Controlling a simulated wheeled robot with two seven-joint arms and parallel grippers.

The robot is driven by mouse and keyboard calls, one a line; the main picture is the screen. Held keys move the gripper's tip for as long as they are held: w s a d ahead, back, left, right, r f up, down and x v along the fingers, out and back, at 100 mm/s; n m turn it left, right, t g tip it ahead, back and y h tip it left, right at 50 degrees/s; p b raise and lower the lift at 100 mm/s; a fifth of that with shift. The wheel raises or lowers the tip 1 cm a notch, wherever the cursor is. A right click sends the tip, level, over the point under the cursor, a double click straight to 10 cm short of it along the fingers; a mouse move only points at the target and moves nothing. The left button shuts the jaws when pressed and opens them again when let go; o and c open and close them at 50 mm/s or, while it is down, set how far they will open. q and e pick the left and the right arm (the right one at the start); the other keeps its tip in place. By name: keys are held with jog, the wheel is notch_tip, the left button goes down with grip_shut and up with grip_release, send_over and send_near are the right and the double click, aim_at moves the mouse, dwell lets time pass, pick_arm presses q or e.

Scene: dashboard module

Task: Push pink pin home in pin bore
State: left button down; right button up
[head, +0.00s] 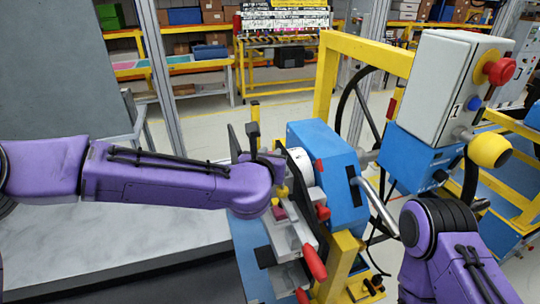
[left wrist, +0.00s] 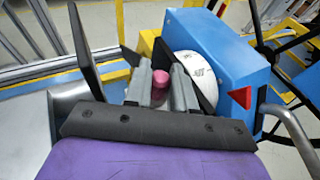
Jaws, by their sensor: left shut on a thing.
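The pink pin (left wrist: 160,78) shows in the left wrist view as a short cylinder with a rounded end. My left gripper (left wrist: 161,82) is shut on it, with one grey finger on each side. In the head view, my purple left wrist hides the fingertips and the held pin. The gripper is beside the white round part (left wrist: 194,75) of the blue machine (head: 322,165). The pin bore cannot be made out in either view, so I cannot tell how the pin sits relative to it. My right gripper is out of view; only part of my right arm shows at lower right.
A clamp with a red handle (head: 313,262) and a small magenta block (head: 279,212) stand below my left wrist. A grey control box with a red button (head: 499,71) and a yellow frame (head: 367,49) stand at right. Grey table surface (head: 130,235) is clear at left.

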pick_arm(q)
jog(key=shift+f+b, duration=0.5)
jog(key=shift+f, duration=0.1)
jog(key=c, duration=0.9)
grip_release()
jog(key=shift+o, duration=0.2)
jog(key=b+v, duration=0.2)
jog(key=v, duration=0.8)
jog(key=shift+s, duration=0.3)
